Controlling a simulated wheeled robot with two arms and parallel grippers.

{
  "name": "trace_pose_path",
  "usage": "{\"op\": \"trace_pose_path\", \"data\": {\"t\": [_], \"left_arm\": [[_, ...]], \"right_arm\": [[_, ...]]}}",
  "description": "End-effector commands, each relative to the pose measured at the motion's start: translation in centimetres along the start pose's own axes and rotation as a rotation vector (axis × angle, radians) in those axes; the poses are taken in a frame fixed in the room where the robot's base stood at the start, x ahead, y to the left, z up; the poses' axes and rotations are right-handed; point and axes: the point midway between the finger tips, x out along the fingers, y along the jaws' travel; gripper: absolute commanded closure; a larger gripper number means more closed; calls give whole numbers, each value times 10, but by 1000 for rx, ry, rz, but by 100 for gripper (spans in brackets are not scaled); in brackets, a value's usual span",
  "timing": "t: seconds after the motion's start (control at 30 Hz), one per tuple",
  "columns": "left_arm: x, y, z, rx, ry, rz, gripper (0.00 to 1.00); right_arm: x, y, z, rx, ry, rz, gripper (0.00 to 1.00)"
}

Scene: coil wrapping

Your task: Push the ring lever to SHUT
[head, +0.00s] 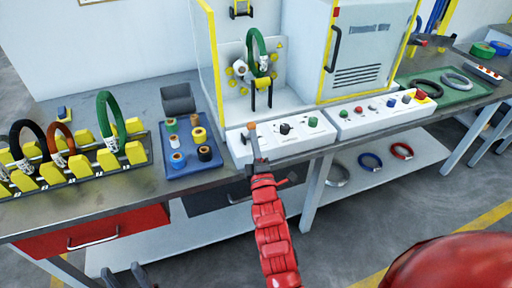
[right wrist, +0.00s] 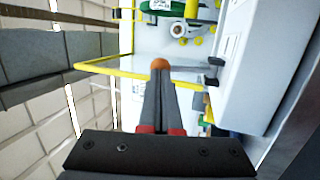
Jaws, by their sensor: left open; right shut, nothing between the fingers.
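The ring lever, with its orange knob (head: 251,126), stands at the left end of the left white control box (head: 290,143) in the head view. My right gripper (head: 255,147) is shut and empty, its fingers pointing up at the lever just below the knob. In the right wrist view the orange knob (right wrist: 160,64) shows right beyond the shut fingertips (right wrist: 161,75); I cannot tell whether they touch. The fingers hide the lever's lower part, and no SHUT label is readable. My left gripper (head: 124,277) is open and empty at the bottom left of the head view.
A green coil (head: 251,47) hangs in the machine behind the box, between yellow-edged panels. A blue tray (head: 193,171) of tape rolls lies left of the box. A rack (head: 82,171) with several coils stands further left. A second control box (head: 378,115) adjoins on the right.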

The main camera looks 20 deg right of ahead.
Motion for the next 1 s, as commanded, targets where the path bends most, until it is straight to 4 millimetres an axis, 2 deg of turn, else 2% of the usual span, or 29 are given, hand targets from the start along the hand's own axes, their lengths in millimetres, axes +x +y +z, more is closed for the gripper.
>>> {"op": "trace_pose_path", "data": {"t": [0.37,0.57,0.77,1.0], "left_arm": [[0,0,0,0,0,0,50],[10,0,-2,0,0,0,50],[36,-2,-6,0,0,0,50],[94,-5,-16,0,0,0,50]], "right_arm": [[2,0,0,0,0,-2,100],[5,4,-1,-5,0,-32,100],[15,16,-4,-24,3,-123,100],[37,32,-7,-59,2,-320,100]]}}
